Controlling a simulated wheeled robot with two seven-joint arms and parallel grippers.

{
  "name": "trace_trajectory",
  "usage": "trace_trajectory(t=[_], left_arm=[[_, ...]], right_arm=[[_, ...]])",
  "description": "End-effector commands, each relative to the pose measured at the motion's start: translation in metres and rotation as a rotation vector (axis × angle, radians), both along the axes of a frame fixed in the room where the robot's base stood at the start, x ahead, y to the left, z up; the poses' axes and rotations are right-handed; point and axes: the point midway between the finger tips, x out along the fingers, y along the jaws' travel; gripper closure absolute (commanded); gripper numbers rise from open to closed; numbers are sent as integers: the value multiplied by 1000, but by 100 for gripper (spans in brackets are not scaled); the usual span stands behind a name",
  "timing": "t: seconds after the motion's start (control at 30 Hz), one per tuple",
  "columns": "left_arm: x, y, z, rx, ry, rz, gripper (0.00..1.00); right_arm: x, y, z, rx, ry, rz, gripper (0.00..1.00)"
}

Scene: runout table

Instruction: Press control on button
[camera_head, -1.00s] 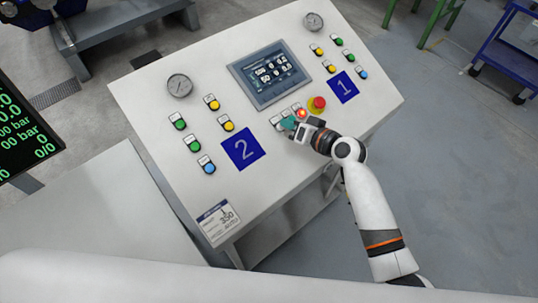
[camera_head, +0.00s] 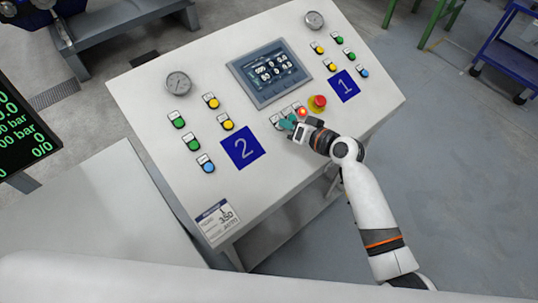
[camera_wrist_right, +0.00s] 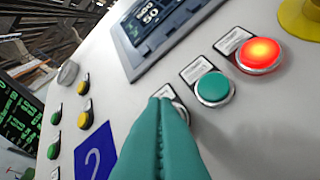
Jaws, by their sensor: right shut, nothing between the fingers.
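A row of small labelled buttons sits below the screen on the white sloped console (camera_head: 150,95); the labels are too small to read, so I cannot tell which is control on. In the right wrist view a green button (camera_wrist_right: 214,88) and a lit red button (camera_wrist_right: 258,56) are clear. A third button (camera_wrist_right: 181,107) at the row's left end is mostly hidden behind my right gripper (camera_wrist_right: 166,102). The teal fingers of my right gripper (camera_head: 287,125) are shut and empty, with tips at that left-end button. I cannot tell whether they touch it. My left gripper is out of view.
A red emergency stop (camera_head: 319,101) on a yellow base stands right of the row. The screen (camera_head: 269,74) is above it. Yellow, green and blue buttons and gauges (camera_head: 178,83) flank both sides. A blue cart (camera_head: 505,55) stands at the far right.

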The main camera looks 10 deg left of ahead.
Motion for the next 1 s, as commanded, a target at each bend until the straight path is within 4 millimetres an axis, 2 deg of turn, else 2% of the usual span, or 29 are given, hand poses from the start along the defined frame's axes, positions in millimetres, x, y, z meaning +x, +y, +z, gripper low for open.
trace_trajectory(t=[0.53, 1.0], left_arm=[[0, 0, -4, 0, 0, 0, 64], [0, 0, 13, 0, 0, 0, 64]], right_arm=[[1, 2, -4, 0, 0, 0, 100], [-4, -4, 13, 0, 1, 1, 100]])
